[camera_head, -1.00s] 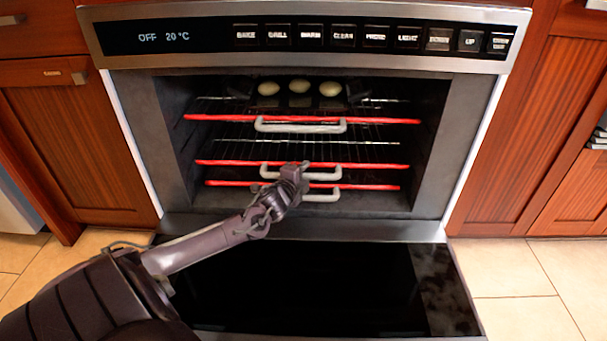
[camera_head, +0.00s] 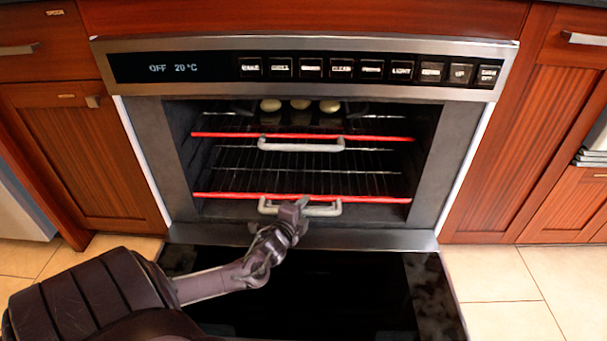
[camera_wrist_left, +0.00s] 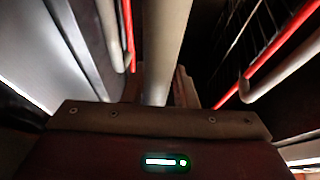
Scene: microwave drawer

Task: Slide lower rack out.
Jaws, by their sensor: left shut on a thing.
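The oven (camera_head: 305,58) is open, with black wire racks that have red front bars and pale handles. The upper rack's red bar (camera_head: 385,138) and handle (camera_head: 300,145) sit clear of my arm. Below it is a lower rack with a red bar (camera_head: 370,199) and pale handle (camera_head: 328,210). My left gripper (camera_head: 292,206) is shut on this handle. In the left wrist view the gripped handle (camera_wrist_left: 166,45) runs between the fingers, with another handle and red bar on each side. A third rack does not show apart in the head view. My right gripper is out of view.
The open oven door (camera_head: 340,290) lies flat below the racks, under my left arm.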

